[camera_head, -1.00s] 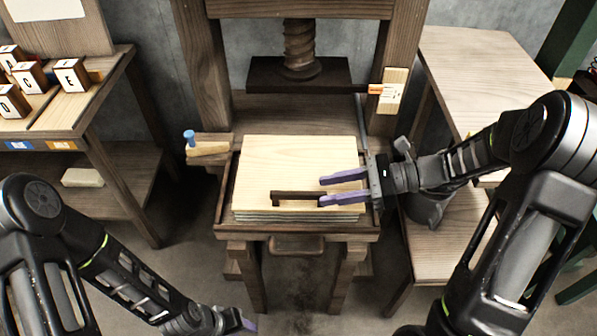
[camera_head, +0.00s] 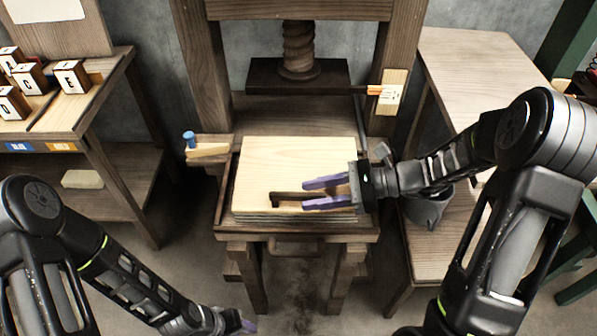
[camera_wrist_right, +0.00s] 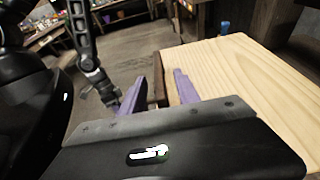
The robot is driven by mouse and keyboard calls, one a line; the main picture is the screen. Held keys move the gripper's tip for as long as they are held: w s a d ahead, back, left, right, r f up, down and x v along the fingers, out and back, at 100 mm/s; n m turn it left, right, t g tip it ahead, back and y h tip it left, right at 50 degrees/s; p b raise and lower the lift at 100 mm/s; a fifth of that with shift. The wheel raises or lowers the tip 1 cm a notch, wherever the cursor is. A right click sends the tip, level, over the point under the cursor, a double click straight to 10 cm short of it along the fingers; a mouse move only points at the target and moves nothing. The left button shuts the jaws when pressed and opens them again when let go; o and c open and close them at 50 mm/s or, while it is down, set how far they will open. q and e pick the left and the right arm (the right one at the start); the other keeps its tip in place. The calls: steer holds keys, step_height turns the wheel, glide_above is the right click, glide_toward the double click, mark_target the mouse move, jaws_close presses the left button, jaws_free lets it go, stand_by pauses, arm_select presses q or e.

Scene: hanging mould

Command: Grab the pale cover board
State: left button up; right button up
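The pale cover board (camera_head: 300,160) lies flat on top of a stack on the press bed, with a dark brown bar handle (camera_head: 285,198) near its front edge. My right gripper (camera_head: 304,194) is open over the board's front right part, its purple fingers pointing left. In the right wrist view the board (camera_wrist_right: 245,75) fills the right side, and the handle (camera_wrist_right: 157,85) shows between the two parted fingers, with a gap to each. The fingers hide the handle's right end in the head view.
The press screw and dark platen (camera_head: 298,75) stand behind and above the board. A blue-topped peg (camera_head: 189,138) sits left of the bed. A table with letter blocks (camera_head: 72,77) is at the left, and a wooden side table (camera_head: 480,65) at the right.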

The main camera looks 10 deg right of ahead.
mark_target(288, 199)
steer(key=x, duration=0.4)
stand_by(0.5)
jaws_close()
stand_by(1.3)
